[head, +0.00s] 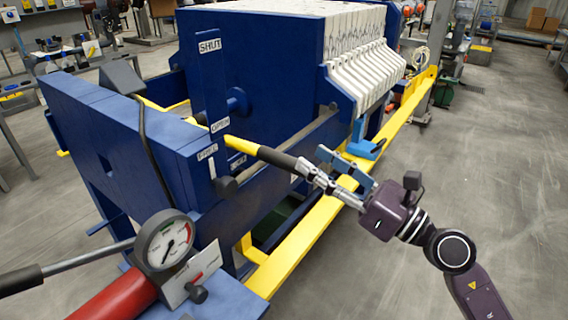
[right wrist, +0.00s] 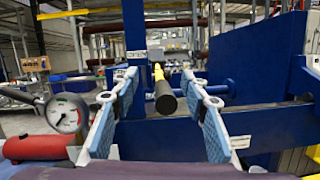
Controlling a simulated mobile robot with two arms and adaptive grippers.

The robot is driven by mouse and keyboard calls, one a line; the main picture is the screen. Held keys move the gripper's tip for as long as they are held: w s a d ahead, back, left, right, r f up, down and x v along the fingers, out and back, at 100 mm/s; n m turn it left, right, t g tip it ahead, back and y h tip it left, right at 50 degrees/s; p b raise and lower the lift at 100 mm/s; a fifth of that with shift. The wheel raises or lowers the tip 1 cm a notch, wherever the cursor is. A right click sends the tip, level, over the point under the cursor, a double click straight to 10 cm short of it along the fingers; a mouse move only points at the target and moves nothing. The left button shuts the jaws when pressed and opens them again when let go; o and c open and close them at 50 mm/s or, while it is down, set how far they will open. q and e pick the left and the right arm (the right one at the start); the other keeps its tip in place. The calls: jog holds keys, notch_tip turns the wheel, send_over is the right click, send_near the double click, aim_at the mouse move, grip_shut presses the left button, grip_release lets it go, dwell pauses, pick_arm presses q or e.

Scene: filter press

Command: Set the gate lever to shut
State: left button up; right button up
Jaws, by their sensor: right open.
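The gate lever (head: 276,156) is a yellow bar with a black grip, sticking out from the blue upright plate (head: 210,80) toward my right gripper. It lies level with the OPEN label (head: 220,125), low on that plate; the SHUT label (head: 209,46) is at the top. My right gripper (head: 322,167) is open at the lever's free end. In the right wrist view the black grip end (right wrist: 165,98) sits between the two blue-padded fingers, with a gap on each side. The OPEN label shows behind it. My left gripper is not in view.
A pressure gauge (head: 166,243) and red cylinder (head: 118,298) stand at the front left. A small black knob (head: 226,187) is below the lever. A yellow rail (head: 310,235) runs along the press below my gripper. Floor to the right is clear.

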aim_at(285, 161)
jog(key=f+n, duration=0.1)
jog(key=w+f+n+g+h, duration=0.1)
jog(key=f+n+g, duration=0.1)
jog(key=n, duration=0.1)
jog(key=shift+w+a+f, duration=0.2)
jog(key=shift+w, duration=0.05)
jog(key=p+x, duration=0.2)
jog(key=x, duration=0.4)
jog(key=shift+a+f, duration=0.1)
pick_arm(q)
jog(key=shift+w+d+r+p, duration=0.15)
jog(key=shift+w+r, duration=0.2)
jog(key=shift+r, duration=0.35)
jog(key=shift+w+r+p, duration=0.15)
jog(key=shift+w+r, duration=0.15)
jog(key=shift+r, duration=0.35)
pick_arm(e)
jog(key=shift+w+a+f, duration=0.1)
jog(key=shift+w+a, duration=0.3)
jog(key=shift+a, duration=0.2)
jog(key=shift+c, duration=0.7)
grip_shut()
